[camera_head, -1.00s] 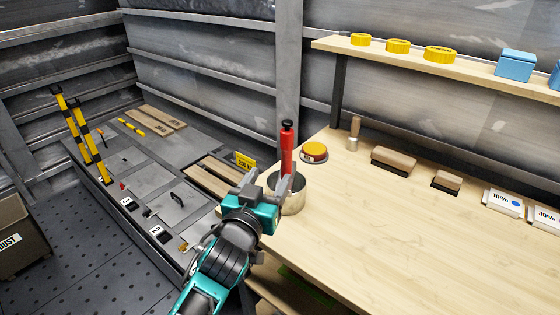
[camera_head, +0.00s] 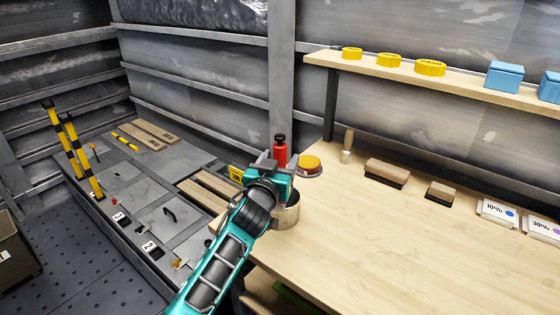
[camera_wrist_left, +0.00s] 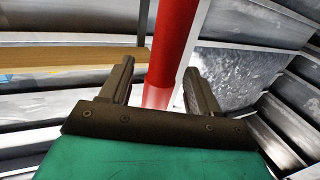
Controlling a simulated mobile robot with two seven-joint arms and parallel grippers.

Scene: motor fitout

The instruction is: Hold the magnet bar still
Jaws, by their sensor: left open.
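The magnet bar, a red rod with a black knob on top (camera_head: 280,152), stands upright in a round metal pot (camera_head: 287,216) at the left end of the wooden bench. My left gripper (camera_head: 279,170) is open at the bar and hides its lower part in the head view. In the left wrist view, the red bar (camera_wrist_left: 172,42) runs between the two spread fingers (camera_wrist_left: 160,72), with visible space to the left finger. I cannot tell whether either finger touches it. My right gripper is not in view.
A yellow-topped round tin (camera_head: 309,164) sits close right of the bar. A wooden-handled tool (camera_head: 347,146) and brushes (camera_head: 387,172) stand farther right. A shelf (camera_head: 400,72) overhangs the bench back. The bench's middle (camera_head: 400,245) is clear.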

